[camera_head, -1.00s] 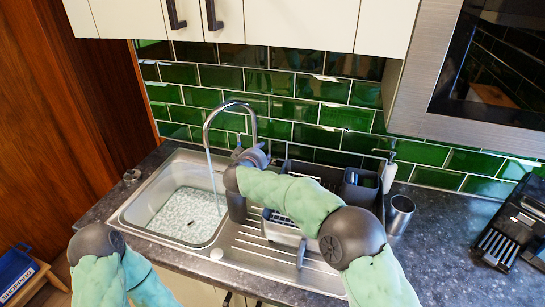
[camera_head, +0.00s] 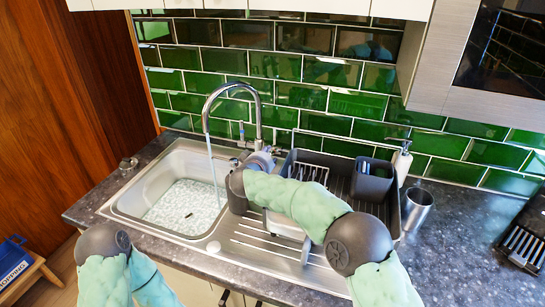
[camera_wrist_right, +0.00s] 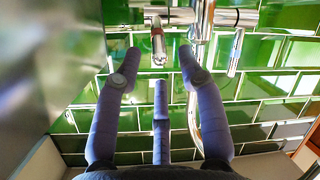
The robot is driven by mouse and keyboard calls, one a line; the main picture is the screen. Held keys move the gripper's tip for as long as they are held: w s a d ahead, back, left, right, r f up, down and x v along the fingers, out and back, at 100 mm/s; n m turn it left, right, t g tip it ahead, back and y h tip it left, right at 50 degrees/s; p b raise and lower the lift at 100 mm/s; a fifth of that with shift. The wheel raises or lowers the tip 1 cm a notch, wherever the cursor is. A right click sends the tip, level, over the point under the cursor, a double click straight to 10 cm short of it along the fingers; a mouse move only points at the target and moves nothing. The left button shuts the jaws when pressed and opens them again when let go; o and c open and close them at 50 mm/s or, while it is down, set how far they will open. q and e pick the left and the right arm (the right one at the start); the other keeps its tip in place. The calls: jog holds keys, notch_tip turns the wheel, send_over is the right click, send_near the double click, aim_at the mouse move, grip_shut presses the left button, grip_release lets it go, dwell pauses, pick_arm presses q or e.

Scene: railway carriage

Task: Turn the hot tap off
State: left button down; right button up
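The chrome mixer tap (camera_head: 259,112) stands behind the sink with its tall spout curved over the basin. A thin stream of water (camera_head: 211,160) runs into the basin. One upright lever (camera_head: 241,131) shows left of the spout. My right gripper (camera_head: 262,158) is at the tap's right side, largely hidden by my arm. In the right wrist view, which looks upside down, its fingers are apart, with one tap lever (camera_wrist_right: 158,45) between the outer fingertips. The other lever (camera_wrist_right: 236,52) is outside them. My left gripper is out of view.
The steel sink (camera_head: 150,168) has some water in its basin. A dark dish rack (camera_head: 340,165) with a cutlery holder stands right of my right gripper. A soap dispenser (camera_head: 402,162) and a metal cup (camera_head: 416,208) are further right. Green tiles back the worktop.

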aim_at(272, 151)
jog(key=b+x, duration=0.2)
jog(key=x, duration=0.4)
jog(key=shift+w+f+b, duration=0.1)
jog(key=shift+f+b, duration=0.1)
jog(key=shift+b, duration=0.1)
jog(key=shift+w+d+f, duration=0.15)
jog(key=shift+w+d, duration=0.05)
jog(key=shift+w, duration=0.35)
jog(key=shift+c, duration=0.3)
grip_shut()
